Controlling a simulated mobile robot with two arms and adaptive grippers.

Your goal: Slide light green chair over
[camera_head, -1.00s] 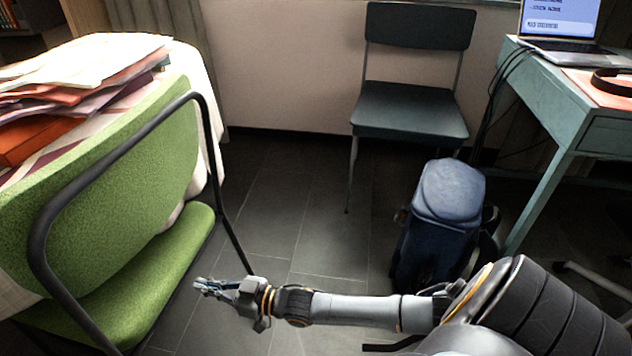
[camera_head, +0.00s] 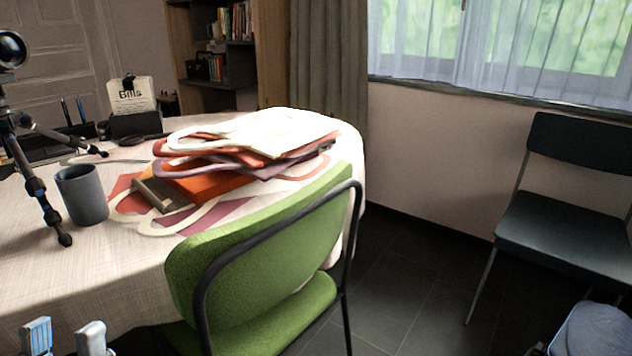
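The light green chair (camera_head: 265,260), with a green padded back and seat and a black tube frame, stands at the right front side of the round table (camera_head: 85,275). Its back faces me and its seat is partly under the tablecloth edge. My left gripper (camera_head: 65,336) shows only its two pale fingertips at the bottom left corner. They are apart with nothing visible between them, to the left of the chair and not touching it. My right gripper is out of view.
A dark chair (camera_head: 570,225) and blue backpack (camera_head: 592,332) stand at the right. Dark floor (camera_head: 410,290) is clear between the chairs.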

